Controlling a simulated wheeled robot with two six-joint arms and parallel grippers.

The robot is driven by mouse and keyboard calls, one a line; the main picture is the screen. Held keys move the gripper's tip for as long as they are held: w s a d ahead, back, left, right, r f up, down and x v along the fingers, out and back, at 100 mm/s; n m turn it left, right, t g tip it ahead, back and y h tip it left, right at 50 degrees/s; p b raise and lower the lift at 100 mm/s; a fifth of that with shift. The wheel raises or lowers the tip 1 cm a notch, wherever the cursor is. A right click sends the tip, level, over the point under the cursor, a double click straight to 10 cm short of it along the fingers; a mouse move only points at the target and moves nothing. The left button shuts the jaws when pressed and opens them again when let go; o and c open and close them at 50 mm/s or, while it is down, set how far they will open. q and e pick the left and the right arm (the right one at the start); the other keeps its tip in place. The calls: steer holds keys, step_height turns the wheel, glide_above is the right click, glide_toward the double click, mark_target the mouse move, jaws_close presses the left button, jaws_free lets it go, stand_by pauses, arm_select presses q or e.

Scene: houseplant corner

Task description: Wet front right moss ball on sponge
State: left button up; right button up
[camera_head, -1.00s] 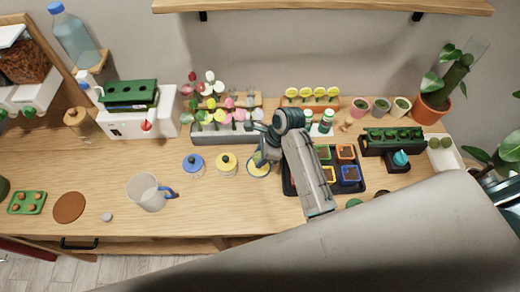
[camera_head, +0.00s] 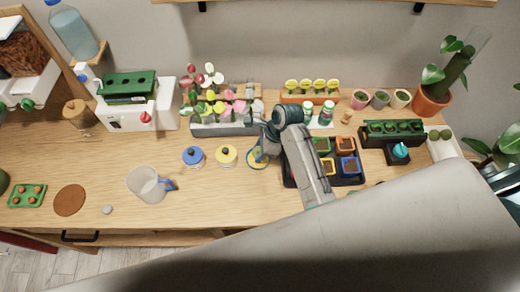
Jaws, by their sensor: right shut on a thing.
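A white tray (camera_head: 442,152) at the right end of the counter holds green moss balls (camera_head: 440,134) in its back part, and its front part looks bare. A round yellow sponge (camera_head: 257,166) sits in a blue-rimmed dish in the middle of the counter. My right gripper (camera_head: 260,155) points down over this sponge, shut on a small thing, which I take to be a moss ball. The fingers mostly hide it, and I cannot tell whether it touches the sponge. My left gripper is not in view.
Blue (camera_head: 193,157) and yellow (camera_head: 227,156) lidded pots stand left of the sponge. A black tray of coloured pots (camera_head: 335,181) lies right of it, partly under my arm. A clear jug (camera_head: 147,184) stands front left. Flower racks stand behind.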

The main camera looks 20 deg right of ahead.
steer(key=shift+f, duration=0.6)
stand_by(1.3)
steer(key=shift+r, duration=0.1)
steer(key=shift+r, duration=3.45)
steer(key=shift+s+f, duration=0.1)
